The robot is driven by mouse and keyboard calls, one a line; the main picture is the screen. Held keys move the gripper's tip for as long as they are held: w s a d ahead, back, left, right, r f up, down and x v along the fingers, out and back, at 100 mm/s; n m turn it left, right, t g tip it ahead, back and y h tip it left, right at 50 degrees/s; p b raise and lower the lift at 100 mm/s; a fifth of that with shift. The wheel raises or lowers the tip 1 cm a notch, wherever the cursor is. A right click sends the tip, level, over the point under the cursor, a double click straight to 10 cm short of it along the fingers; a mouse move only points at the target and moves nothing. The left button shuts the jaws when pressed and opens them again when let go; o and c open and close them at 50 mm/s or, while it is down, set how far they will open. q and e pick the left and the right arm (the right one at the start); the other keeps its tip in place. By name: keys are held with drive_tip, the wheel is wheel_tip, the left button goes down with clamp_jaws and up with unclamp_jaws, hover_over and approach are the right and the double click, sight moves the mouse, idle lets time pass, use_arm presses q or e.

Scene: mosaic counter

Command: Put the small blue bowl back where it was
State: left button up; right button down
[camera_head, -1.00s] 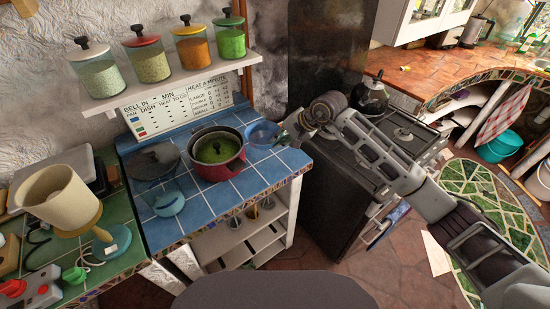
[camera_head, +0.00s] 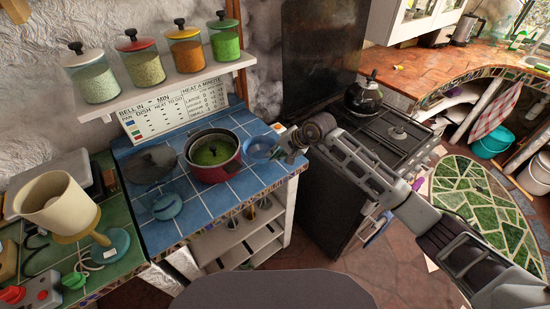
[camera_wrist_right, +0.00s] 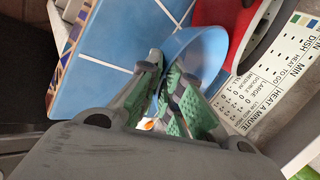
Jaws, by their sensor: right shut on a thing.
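The small blue bowl (camera_head: 260,150) is at the right side of the blue tiled counter, beside the red pot (camera_head: 228,170). My right gripper (camera_head: 290,143) comes in from the right and is shut on the bowl's near right rim. In the right wrist view the green-padded fingers (camera_wrist_right: 170,98) pinch the wall of the bowl (camera_wrist_right: 203,52), which overlaps the view of the red pot (camera_wrist_right: 222,14). I cannot tell whether the bowl's base touches the tiles. My left gripper is not in view.
A shelf with several jars (camera_head: 186,48) hangs above. The black stove (camera_head: 350,185) stands to the right across a gap. The front blue tiles (camera_head: 215,203) are clear.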

wheel_tip(320, 180, down, 2)
drive_tip(key=shift+f, duration=0.3)
drive_tip(key=shift+f, duration=0.15)
drive_tip(key=c, duration=1.6)
unclamp_jaws()
drive_tip(key=shift+r, duration=0.2)
drive_tip(key=shift+s+d+r, duration=0.2)
drive_tip(key=shift+d+r, duration=0.2)
drive_tip(key=shift+r, duration=0.05)
drive_tip(key=shift+b+v, duration=0.75)
drive_tip(key=shift+v, duration=4.6)
